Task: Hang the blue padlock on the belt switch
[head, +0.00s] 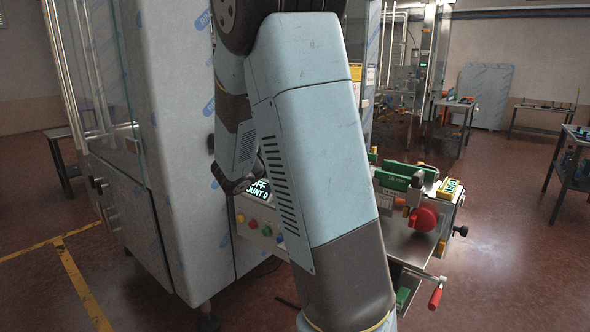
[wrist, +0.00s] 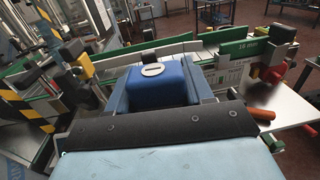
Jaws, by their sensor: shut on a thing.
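The blue padlock (wrist: 155,88), with a pale oval label and a dark part at its top, sits between the fingers of my gripper (wrist: 158,84) in the wrist view. My gripper is shut on it. The shackle cannot be made out clearly. The belt switch, a red rotary knob (head: 423,217), is on the front of the conveyor in the head view, to the right of my arm. It also appears blurred at the right of the wrist view (wrist: 271,75), apart from the padlock. In the head view my arm hides the padlock and the fingertips.
The conveyor has green side guides (head: 391,181) and a red-handled crank (head: 435,297). A tall film-wrapped cabinet (head: 180,130) stands at left.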

